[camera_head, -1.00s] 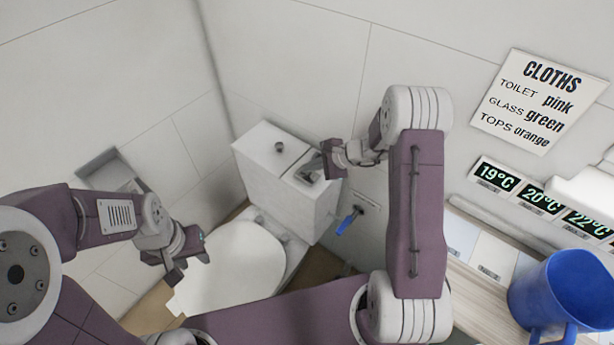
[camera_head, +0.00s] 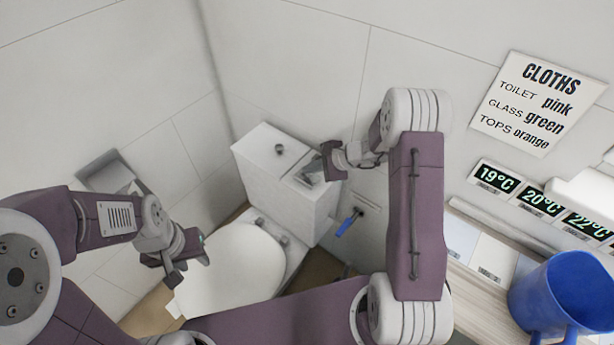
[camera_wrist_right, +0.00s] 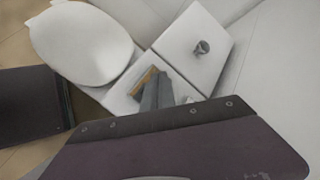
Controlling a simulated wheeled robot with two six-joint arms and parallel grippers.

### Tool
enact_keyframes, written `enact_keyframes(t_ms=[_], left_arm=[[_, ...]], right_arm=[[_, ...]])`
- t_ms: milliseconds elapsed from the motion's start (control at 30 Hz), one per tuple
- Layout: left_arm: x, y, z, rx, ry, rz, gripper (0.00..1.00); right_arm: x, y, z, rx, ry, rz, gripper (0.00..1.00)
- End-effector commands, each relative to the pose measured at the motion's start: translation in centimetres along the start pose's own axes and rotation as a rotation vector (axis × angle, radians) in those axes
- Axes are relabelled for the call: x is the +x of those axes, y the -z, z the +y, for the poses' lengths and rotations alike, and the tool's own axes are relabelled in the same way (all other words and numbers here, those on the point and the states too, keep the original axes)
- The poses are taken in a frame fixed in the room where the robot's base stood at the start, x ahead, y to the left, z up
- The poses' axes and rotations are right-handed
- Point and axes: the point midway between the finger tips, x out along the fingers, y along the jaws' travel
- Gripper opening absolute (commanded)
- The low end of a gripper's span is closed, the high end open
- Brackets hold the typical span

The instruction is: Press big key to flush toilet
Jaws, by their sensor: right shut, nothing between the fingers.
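The white toilet (camera_head: 240,265) stands in the corner with its lid down, and its tank (camera_head: 285,200) is against the wall. A round silver knob (camera_head: 279,149) sits on one half of the tank top; it also shows in the right wrist view (camera_wrist_right: 201,47). My right gripper (camera_head: 312,174) is shut and empty over the other half of the top. In the right wrist view its fingertips (camera_wrist_right: 154,84) are beside a tan strip (camera_wrist_right: 143,82); I cannot tell whether they touch. They partly hide any key there. My left gripper (camera_head: 184,268) is open and empty near the toilet lid.
A blue-handled item (camera_head: 348,224) hangs on the wall right of the tank. A counter (camera_head: 480,255) with a blue mug (camera_head: 562,295) is at the right. A wall box (camera_head: 103,170) is at the left.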

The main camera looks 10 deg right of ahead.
Motion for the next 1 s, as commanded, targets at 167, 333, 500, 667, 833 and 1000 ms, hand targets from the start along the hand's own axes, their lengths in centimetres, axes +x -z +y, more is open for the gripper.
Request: enact_keyframes(t_ms=[167, 333, 500, 667, 833, 1000], left_arm=[[0.0, 0.0, 0.0, 0.0, 0.0, 0.0, 0.36], [0.0, 0.0, 0.0, 0.0, 0.0, 0.0, 0.36], [0.0, 0.0, 0.0, 0.0, 0.0, 0.0, 0.36], [0.0, 0.0, 0.0, 0.0, 0.0, 0.0, 0.36], [0.5, -0.1, 0.0, 0.0, 0.0, 0.0, 0.36], [1.3, -0.1, 0.0, 0.0, 0.0, 0.0, 0.36]], right_arm=[[0.0, 0.0, 0.0, 0.0, 0.0, 0.0, 0.0], [0.0, 0.0, 0.0, 0.0, 0.0, 0.0, 0.0], [0.0, 0.0, 0.0, 0.0, 0.0, 0.0, 0.0], [0.0, 0.0, 0.0, 0.0, 0.0, 0.0, 0.0], [0.3, 0.2, 0.2, 0.0, 0.0, 0.0, 0.0], [0.7, 0.5, 0.5, 0.001, 0.0, 0.0, 0.0]])
